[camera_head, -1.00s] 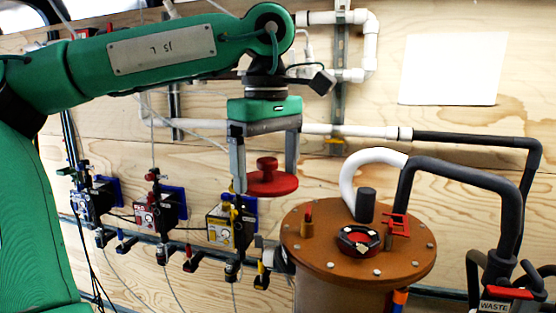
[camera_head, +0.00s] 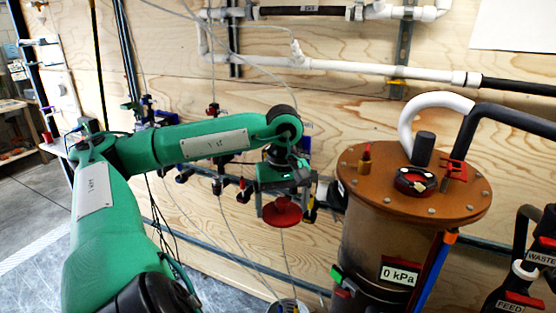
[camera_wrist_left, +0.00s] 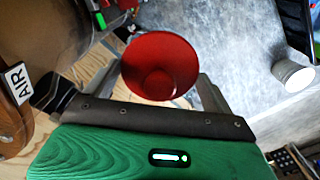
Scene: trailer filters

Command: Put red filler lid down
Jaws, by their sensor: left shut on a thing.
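The red filler lid (camera_head: 283,212) is a round disc held between the fingers of my left gripper (camera_head: 286,207). In the left wrist view the lid (camera_wrist_left: 160,66) shows its broad round face between the fingers of the gripper (camera_wrist_left: 157,82). My left gripper is shut on the lid, holding it in the air left of the brown filter tank (camera_head: 365,215). My right gripper is not in view.
A white cylindrical container (camera_head: 288,306) stands low beneath the lid; a white container (camera_wrist_left: 296,76) also shows in the left wrist view. Hoses and a waste valve (camera_head: 541,258) are at right. Small pumps and cables line the wooden wall behind. Grey floor is open at left.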

